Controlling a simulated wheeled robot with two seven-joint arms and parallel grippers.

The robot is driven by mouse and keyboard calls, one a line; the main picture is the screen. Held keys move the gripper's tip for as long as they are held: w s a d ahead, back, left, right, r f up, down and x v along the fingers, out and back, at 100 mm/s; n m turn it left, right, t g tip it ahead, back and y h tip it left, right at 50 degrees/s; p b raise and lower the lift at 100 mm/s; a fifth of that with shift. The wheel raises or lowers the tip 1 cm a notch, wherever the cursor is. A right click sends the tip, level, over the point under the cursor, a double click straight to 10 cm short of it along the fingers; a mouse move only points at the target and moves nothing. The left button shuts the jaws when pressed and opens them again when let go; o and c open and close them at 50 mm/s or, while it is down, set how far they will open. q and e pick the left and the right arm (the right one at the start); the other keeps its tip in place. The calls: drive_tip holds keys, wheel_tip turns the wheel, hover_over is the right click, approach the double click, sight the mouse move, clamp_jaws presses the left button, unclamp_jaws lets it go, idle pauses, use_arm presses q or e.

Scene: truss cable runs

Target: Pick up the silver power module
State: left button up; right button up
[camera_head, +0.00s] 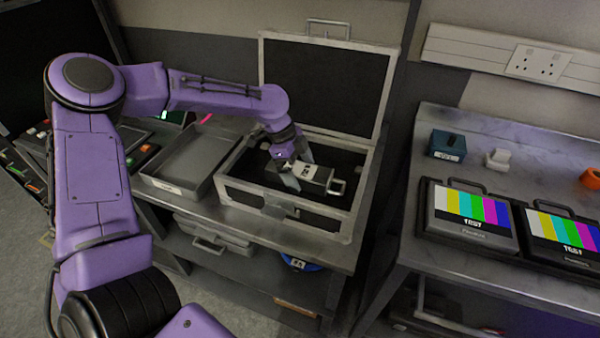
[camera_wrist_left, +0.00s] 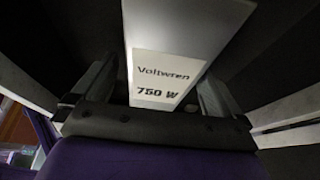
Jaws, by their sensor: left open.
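The silver power module (camera_head: 318,182) lies inside the open flight case (camera_head: 285,204), with a handle at its right end. In the left wrist view the module (camera_wrist_left: 180,28) carries a white label reading "Voltwren 750 W". My left gripper (camera_head: 292,176) reaches down into the case at the module's left end. It is open, with one finger (camera_wrist_left: 155,88) on each side of the module in the wrist view. I cannot tell whether the fingers touch it. My right gripper is not in view.
The case's raised lid (camera_head: 325,85) stands behind. A grey tray (camera_head: 190,160) sits left of the case. On the right bench (camera_head: 450,270) are test monitors (camera_head: 470,215), a blue box (camera_head: 448,145) and a small white item (camera_head: 498,158).

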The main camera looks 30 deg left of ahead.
use_arm(q)
drive_tip(key=c, duration=1.5)
drive_tip(key=shift+c, duration=0.3)
drive_tip(key=shift+w+r, duration=0.15)
drive_tip(key=shift+r, duration=0.45)
drive_tip(key=s+r, duration=0.1)
drive_tip(key=r, duration=0.1)
drive_tip(key=s+a+r, duration=0.1)
drive_tip(key=r, duration=0.1)
drive_tip(key=s+r+b, duration=0.1)
drive_tip(key=r, duration=0.2)
drive_tip(key=shift+s+a, duration=0.2)
drive_tip(key=shift+s, duration=0.2)
drive_tip(key=s+a+r+p, duration=0.3)
drive_tip(key=s+p, duration=0.6)
drive_tip(key=p, duration=0.7)
drive_tip(key=shift+v, duration=1)
